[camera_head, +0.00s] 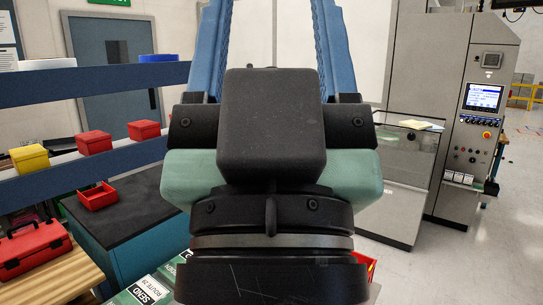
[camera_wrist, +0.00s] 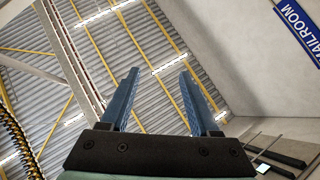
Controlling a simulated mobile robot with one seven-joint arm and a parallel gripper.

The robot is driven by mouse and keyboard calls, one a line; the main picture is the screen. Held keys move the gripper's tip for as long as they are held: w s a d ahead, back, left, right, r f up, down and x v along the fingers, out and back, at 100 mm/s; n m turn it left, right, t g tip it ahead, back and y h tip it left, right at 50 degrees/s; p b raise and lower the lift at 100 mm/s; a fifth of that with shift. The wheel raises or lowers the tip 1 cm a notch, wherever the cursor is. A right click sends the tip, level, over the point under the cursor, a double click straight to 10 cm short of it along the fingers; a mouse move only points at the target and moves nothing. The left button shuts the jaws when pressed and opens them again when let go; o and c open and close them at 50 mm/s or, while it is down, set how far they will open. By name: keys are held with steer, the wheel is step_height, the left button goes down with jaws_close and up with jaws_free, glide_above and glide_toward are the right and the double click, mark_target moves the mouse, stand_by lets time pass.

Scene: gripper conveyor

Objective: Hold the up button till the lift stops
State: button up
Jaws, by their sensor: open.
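My gripper (camera_head: 275,20) fills the middle of the head view, its two blue fingers pointing up and spread apart. It also shows in the wrist view (camera_wrist: 158,72), open and with nothing between the fingers, tilted towards the ceiling. I cannot make out an up button or a lift in either view; my gripper and wrist hide the middle of the head view. A control panel (camera_head: 470,145) with small buttons and a red knob is on the grey cabinet at the right, well apart from my gripper.
Blue shelf rails (camera_head: 90,84) stand at the left, with red bins (camera_head: 94,142) and a yellow bin (camera_head: 29,159). A red case (camera_head: 33,246) lies on a wooden bench. Open floor shows at the far right. A blue sign (camera_wrist: 300,25) is on the wall in the wrist view.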

jaws_close()
stand_by(1.4)
